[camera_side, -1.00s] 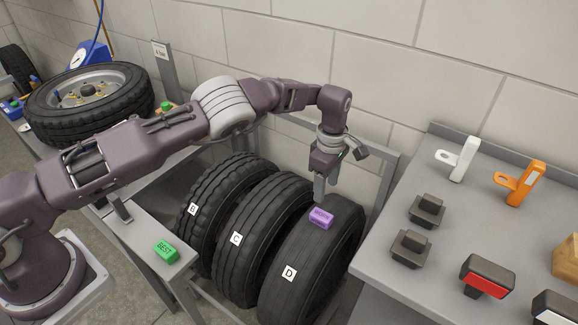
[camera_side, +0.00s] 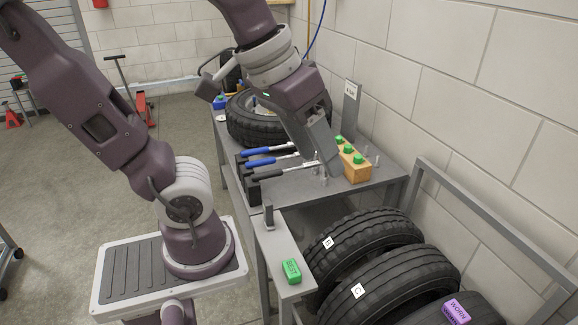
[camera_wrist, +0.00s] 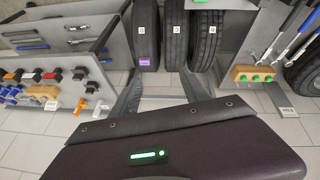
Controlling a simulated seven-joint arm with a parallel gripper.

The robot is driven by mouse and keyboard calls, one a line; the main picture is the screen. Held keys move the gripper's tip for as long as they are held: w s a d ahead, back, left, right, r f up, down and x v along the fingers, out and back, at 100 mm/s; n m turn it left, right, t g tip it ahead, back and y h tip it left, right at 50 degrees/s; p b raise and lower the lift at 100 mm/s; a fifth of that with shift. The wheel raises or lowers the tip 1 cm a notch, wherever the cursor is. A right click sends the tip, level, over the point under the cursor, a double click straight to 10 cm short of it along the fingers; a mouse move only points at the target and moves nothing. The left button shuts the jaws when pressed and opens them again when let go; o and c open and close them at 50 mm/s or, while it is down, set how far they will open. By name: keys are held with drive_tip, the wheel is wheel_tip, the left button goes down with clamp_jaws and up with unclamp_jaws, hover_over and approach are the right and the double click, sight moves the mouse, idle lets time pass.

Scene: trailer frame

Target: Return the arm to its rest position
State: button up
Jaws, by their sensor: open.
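My gripper (camera_side: 318,158) is raised in the side view, with its fingers pointing down and seeming to overlap the grey bench. In the wrist view my gripper (camera_wrist: 162,78) shows two separated grey fingers with nothing between them. The purple block (camera_side: 456,312) lies on top of the tyre marked D, well apart from my gripper; it also shows in the wrist view (camera_wrist: 145,62). My arm is bent, with its upper part leaving the top of the side view.
A green block (camera_side: 291,271) sits on a narrow grey shelf. The bench holds blue-handled tools (camera_side: 272,160), a wooden block with green knobs (camera_side: 356,174) and a wheel (camera_side: 252,125). Tyres stand in a rack (camera_side: 510,215) at right. Open floor (camera_side: 60,200) lies at left.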

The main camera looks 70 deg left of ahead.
drive_tip(key=s+f, duration=0.1)
drive_tip(key=s+m, duration=0.1)
drive_tip(key=s, duration=0.1)
drive_tip(key=s+a+f+m, duration=0.1)
drive_tip(key=shift+s+f+t+y, duration=0.25)
drive_tip(key=shift+f+t+y, duration=0.05)
drive_tip(key=shift+f+y, duration=0.1)
idle(0.9)
